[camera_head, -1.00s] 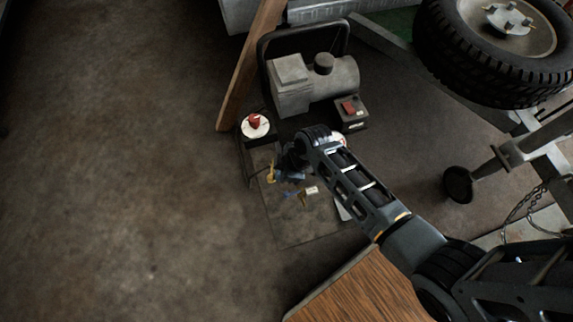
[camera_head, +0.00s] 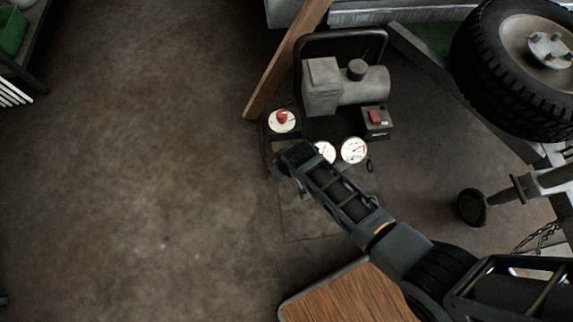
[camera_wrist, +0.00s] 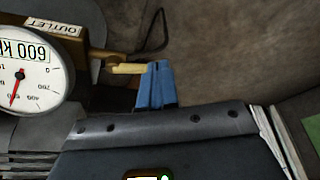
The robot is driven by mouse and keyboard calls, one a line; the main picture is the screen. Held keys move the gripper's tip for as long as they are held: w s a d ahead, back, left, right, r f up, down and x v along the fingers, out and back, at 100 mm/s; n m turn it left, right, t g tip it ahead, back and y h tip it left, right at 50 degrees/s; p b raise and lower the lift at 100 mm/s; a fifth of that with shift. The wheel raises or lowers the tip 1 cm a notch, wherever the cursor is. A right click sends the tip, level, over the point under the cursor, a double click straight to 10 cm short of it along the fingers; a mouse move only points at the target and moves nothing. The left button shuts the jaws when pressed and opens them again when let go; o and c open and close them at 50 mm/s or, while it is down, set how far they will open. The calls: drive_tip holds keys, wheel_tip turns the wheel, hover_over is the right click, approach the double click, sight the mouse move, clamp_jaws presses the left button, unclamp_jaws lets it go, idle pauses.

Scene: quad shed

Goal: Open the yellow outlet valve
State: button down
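The yellow outlet valve lever (camera_wrist: 128,69) shows in the wrist view, beside a brass fitting and a white label reading OUTLET (camera_wrist: 58,27). My gripper (camera_wrist: 156,68) has blue fingers that look closed together, with only a thin dark line between them. The lever's free end meets the left side of the fingers, touching or nearly so. I see nothing held between them. In the head view my arm hides the fingers and the lever.
A gauge (camera_wrist: 22,72) sits left of the lever; another gauge (camera_head: 354,150) shows in the head view. The compressor (camera_head: 345,90) has a red switch (camera_head: 376,117) and a red knob (camera_head: 282,117) nearby. A wooden post (camera_head: 285,60) leans behind. Floor at left is clear.

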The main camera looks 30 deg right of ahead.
drive_tip(key=shift+w+a, duration=0.2)
drive_tip(key=shift+w, duration=0.35)
drive_tip(key=shift+w, duration=0.1)
idle(0.4)
